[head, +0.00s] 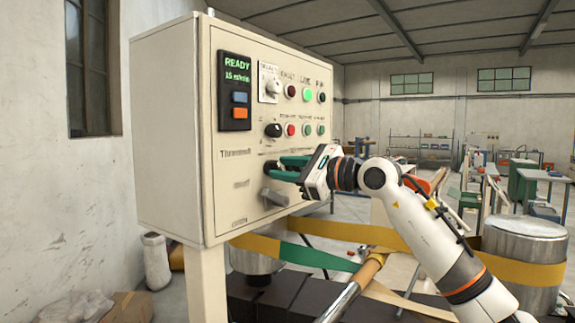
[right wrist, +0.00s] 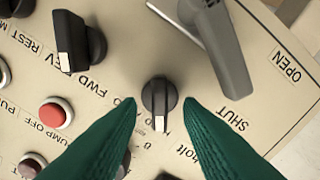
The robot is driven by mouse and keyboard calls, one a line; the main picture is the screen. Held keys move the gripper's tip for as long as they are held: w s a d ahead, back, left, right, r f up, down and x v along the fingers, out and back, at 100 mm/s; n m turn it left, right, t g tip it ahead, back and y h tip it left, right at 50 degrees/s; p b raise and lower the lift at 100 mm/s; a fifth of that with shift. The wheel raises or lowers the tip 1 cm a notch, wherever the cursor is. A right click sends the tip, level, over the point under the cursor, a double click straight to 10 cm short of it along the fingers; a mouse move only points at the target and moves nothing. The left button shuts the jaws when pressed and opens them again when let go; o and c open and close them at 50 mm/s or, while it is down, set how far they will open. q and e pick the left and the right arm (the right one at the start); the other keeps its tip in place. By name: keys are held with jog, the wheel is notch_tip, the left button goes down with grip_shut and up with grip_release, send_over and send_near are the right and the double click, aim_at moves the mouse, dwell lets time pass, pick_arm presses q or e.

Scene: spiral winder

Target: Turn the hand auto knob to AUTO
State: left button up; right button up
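The cream control panel (head: 238,215) stands at the left of the head view. My right gripper (head: 279,168) is in front of its lower part, with its green fingers pointing at the panel. In the right wrist view the gripper (right wrist: 160,101) is open. A small black knob (right wrist: 160,102) with a white pointer line lies between the fingertips, with a gap on each side. Its labels are partly hidden by the fingers, and I cannot read HAND or AUTO on any knob. My left gripper is not in view.
A grey lever (right wrist: 218,45) marked OPEN and SHUT sits close to the knob. A larger black selector (right wrist: 78,42) marked REV, REST and FWD and a red button (right wrist: 55,113) are also close. A yellow belt (head: 345,231) runs below the arm.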

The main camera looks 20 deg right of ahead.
jog(key=shift+c, duration=0.4)
grip_shut()
jog(key=shift+m, duration=0.3)
jog(key=m, duration=0.6)
jog(key=shift+w+d, duration=0.1)
jog(key=shift+w+d+m, duration=0.1)
jog(key=shift+m, duration=3.5)
jog(key=shift+o, duration=0.4)
grip_release()
